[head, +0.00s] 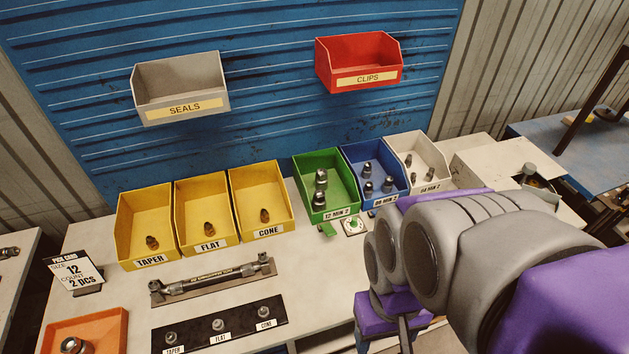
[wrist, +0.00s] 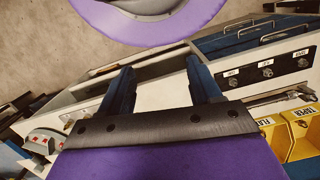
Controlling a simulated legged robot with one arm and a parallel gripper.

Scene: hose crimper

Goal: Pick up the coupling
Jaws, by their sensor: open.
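Metal couplings stand in the green bin (head: 311,171) labelled 12 MIN 2, in the blue bin (head: 356,154) and in the white bin (head: 436,150). One coupling (head: 320,199) is near the front of the green bin, with another behind it. A metal fitting (head: 72,345) also sits in the orange tray (head: 107,322) at the lower left. My gripper (wrist: 160,78) is open in the wrist view, with nothing between its two dark fingers. It is apart from the bins; no green-bin coupling shows in the wrist view.
Yellow bins (head: 143,215) labelled TAPER, FLAT and CONE stand left of the green bin. A hose assembly (head: 212,278) and a black gauge strip (head: 219,327) lie in front. A pick card (head: 75,272) reads size 12, count 2. Grey and red bins hang above.

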